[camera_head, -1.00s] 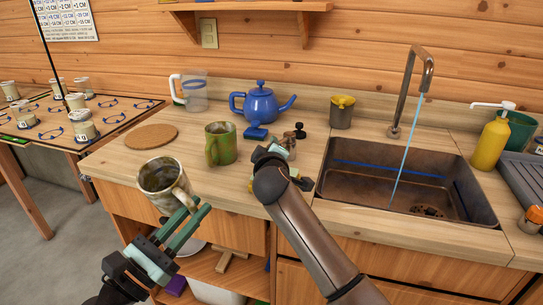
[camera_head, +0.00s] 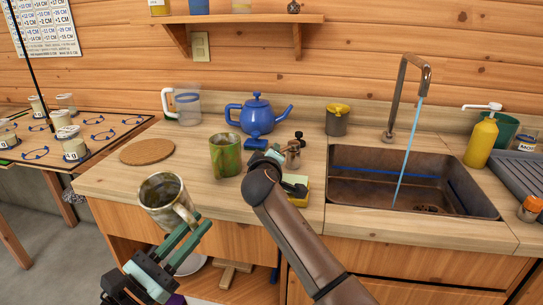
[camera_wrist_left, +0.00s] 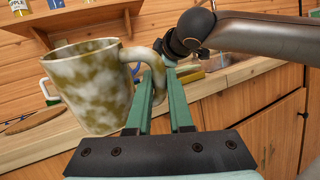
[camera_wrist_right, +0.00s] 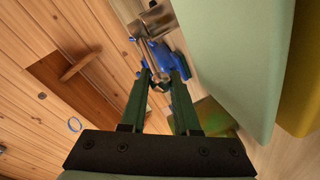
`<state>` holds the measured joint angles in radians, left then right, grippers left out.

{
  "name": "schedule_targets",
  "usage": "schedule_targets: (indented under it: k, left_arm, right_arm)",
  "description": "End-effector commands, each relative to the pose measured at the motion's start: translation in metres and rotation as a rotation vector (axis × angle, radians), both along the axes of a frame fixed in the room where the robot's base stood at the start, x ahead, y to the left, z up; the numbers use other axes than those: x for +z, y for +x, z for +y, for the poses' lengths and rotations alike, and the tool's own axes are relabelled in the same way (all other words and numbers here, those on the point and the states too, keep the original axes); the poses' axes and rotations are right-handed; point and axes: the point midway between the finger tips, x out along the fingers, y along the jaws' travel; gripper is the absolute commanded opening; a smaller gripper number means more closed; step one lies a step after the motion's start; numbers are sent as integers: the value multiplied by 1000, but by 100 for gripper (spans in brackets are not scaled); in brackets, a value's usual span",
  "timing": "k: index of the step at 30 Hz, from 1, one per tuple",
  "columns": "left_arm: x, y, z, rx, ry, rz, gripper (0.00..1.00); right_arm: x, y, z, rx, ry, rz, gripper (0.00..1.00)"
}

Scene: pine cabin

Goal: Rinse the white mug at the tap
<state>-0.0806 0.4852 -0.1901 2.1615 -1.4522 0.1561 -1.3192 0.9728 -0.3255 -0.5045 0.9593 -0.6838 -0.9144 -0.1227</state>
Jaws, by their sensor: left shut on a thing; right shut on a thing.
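The white mug (camera_head: 163,205) is cream coloured with brown-green stains. My left gripper (camera_head: 197,223) is shut on its handle, and the mug stands about upright at the counter's front left edge. It fills the left of the left wrist view (camera_wrist_left: 90,88), with the handle at the fingertips. The tap (camera_head: 403,88) stands behind the sink (camera_head: 345,192), and water (camera_head: 406,160) runs from it into the basin. My right gripper (camera_head: 268,155) is over the counter near the blue teapot. It is shut on a small metallic thing (camera_wrist_right: 158,80) that I cannot identify.
A yellow sponge (camera_head: 303,190) lies beside my right arm. A yellow soap bottle (camera_head: 481,142) is right of the sink.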

Motion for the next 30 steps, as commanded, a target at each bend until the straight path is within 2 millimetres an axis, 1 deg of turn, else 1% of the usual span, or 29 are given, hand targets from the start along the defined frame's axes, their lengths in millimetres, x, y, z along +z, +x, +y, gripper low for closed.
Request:
schedule_targets:
  k: [1, 16, 17, 20, 21, 30]
  left_arm:
    - [1, 0, 0, 0, 0, -4, 0]
    - [1, 0, 0, 1, 0, -4, 0]
    - [1, 0, 0, 1, 0, -4, 0]
    - [1, 0, 0, 1, 0, -3, 0]
    - [1, 0, 0, 1, 0, -3, 0]
    - [1, 0, 0, 1, 0, -3, 0]
  right_arm:
    - [-4, 1, -2, -5, 4, 8, 0]
    - [-3, 1, -2, -9, 3, 7, 0]
    - [-3, 1, -2, -9, 3, 7, 31]
    - [-3, 1, -2, -9, 2, 7, 42]
    - [-3, 1, -2, -8, 2, 6, 43]
    - [-1, 1, -1, -6, 0, 2, 43]
